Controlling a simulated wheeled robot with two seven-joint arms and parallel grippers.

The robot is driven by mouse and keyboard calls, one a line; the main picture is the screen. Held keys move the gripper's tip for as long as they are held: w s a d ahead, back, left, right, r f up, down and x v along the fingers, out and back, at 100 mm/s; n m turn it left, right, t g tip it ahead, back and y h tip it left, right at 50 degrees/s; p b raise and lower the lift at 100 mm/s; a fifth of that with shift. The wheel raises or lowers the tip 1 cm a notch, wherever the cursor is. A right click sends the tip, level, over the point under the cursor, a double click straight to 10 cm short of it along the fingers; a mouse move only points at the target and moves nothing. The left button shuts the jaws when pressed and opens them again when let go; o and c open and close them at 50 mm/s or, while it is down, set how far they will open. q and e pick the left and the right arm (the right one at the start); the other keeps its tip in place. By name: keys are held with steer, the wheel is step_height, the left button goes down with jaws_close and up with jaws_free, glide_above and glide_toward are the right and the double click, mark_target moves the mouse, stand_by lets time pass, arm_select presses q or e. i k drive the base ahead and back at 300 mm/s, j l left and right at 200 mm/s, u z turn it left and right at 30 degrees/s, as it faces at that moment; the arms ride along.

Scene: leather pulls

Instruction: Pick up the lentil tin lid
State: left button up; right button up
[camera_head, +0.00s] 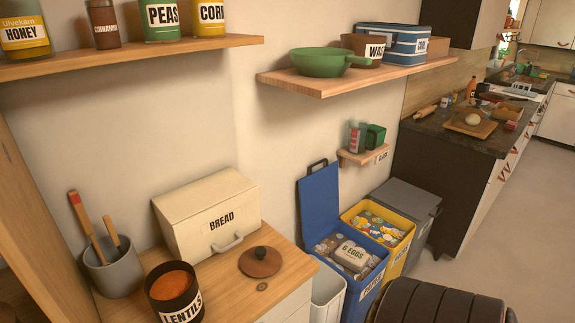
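The lentil tin lid (260,262) is a round brown wooden disc with a dark knob on top. It lies flat on the wooden counter (240,297), in front of the bread box and right of the lentil tin. The lentil tin (174,295) is dark, labelled LENTILS, stands open and shows orange contents. Neither my left nor my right gripper is in view.
A cream bread box (208,215) with a front handle stands behind the lid. A grey pot (112,268) with wooden utensils stands at the left. Shelves (330,82) overhang the wall. An open blue bin (345,265) and a yellow bin (378,228) stand right of the counter.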

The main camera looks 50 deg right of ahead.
mark_target(260, 262)
steer(key=z, duration=1.45)
steer(key=l+u, duration=0.15)
steer(key=u, duration=0.25)
steer(key=l+u, duration=0.15)
steer(key=u, duration=0.2)
steer(key=l+u, duration=0.15)
steer(key=u, duration=0.25)
steer(key=k+l+u, duration=0.1)
steer(key=u, duration=0.3)
steer(key=k+l, duration=0.15)
